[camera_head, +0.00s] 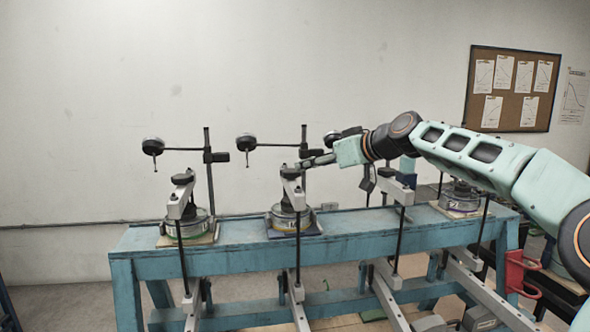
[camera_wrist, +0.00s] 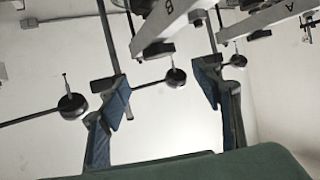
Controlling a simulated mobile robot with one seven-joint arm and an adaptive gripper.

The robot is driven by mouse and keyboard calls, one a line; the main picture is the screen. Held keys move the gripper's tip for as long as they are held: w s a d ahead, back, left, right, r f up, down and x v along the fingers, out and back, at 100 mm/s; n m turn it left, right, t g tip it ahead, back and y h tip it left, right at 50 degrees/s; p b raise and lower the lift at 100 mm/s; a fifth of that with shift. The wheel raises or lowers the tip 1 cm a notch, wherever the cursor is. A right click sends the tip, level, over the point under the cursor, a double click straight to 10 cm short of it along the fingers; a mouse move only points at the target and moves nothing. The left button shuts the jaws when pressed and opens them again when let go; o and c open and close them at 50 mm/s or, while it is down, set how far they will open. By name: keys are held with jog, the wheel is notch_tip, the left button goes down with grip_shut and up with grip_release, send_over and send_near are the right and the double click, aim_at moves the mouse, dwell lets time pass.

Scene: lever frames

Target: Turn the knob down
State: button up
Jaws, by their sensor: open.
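Several lever frames stand on the blue bench (camera_head: 150,243), each with a pale lever arm and a dark round knob on top. In the head view my gripper (camera_head: 318,161) is at the top of the second frame from the left, close beside its dark knob (camera_head: 290,173). In the wrist view my gripper (camera_wrist: 158,98) is open, with its two blue-padded fingers apart. A dark knob (camera_wrist: 153,52) under a pale lever arm marked B (camera_wrist: 172,22) shows beyond and between the fingers. I cannot tell whether a finger touches it.
The leftmost frame has its own knob (camera_head: 182,179). Black posts carry dial gauges (camera_head: 246,143) behind the frames. My arm partly hides the frames to the right. Long weighted levers (camera_head: 297,305) reach out low in front of the bench. A red bracket (camera_head: 515,274) is at the right.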

aim_at(292, 170)
jog(key=p+x, duration=0.3)
jog(key=x, duration=0.6)
jog(key=shift+w+a+f, duration=0.15)
jog(key=shift+w+a, duration=0.1)
jog(key=shift+a, duration=0.05)
jog(key=c, duration=1.2)
